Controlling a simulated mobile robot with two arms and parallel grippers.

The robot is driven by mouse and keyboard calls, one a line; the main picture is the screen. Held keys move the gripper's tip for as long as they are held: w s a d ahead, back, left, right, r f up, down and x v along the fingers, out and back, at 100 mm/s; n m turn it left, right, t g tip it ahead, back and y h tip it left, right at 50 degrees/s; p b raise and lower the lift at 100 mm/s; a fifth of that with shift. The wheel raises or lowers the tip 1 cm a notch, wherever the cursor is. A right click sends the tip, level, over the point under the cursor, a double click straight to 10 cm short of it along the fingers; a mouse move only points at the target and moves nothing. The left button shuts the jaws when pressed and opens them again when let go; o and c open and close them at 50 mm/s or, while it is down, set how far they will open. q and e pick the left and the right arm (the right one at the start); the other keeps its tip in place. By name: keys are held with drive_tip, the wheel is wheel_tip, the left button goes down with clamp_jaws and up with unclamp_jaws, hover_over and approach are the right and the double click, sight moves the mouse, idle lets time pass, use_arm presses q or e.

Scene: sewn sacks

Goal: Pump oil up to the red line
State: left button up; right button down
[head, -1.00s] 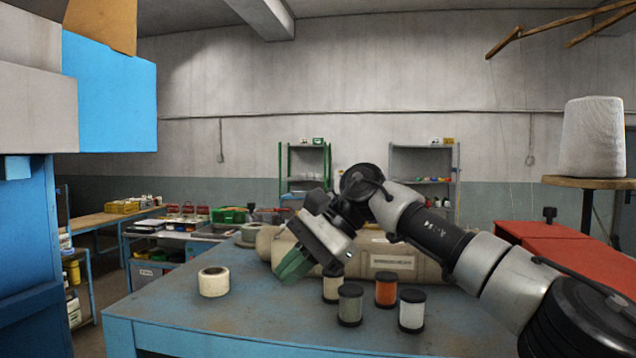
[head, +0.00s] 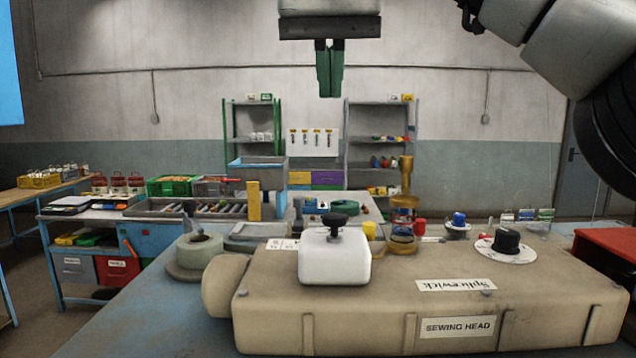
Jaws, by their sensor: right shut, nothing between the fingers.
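A beige sewing head (head: 430,300) lies across the table in front of me, with "Splicewick" and "SEWING HEAD" labels. On its left part sits a white block (head: 334,260) with a black knob (head: 338,222) on top, which looks like a pump. Behind its top edge stands a brass and amber cylinder (head: 404,215), perhaps the oil glass; I cannot make out a red line or oil level on it. My right gripper (head: 330,92) hangs at the top centre, green fingers pointing down, shut and empty, well above the knob. My left gripper is not in view.
A black dial on a white disc (head: 506,248) stands on the sewing head's right. A pale roll (head: 199,250) is at its left. Small cups and trays crowd behind. Shelves (head: 380,140) stand at the back wall. The air between gripper and knob is clear.

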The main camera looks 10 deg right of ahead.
drive_tip(key=b, duration=0.1)
approach(332, 215)
drive_tip(key=p+x, duration=0.1)
drive_tip(key=x, duration=0.4)
drive_tip(key=shift+w+f, duration=0.3)
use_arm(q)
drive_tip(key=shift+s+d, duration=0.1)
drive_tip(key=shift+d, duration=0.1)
use_arm(e)
drive_tip(key=shift+f, duration=0.65)
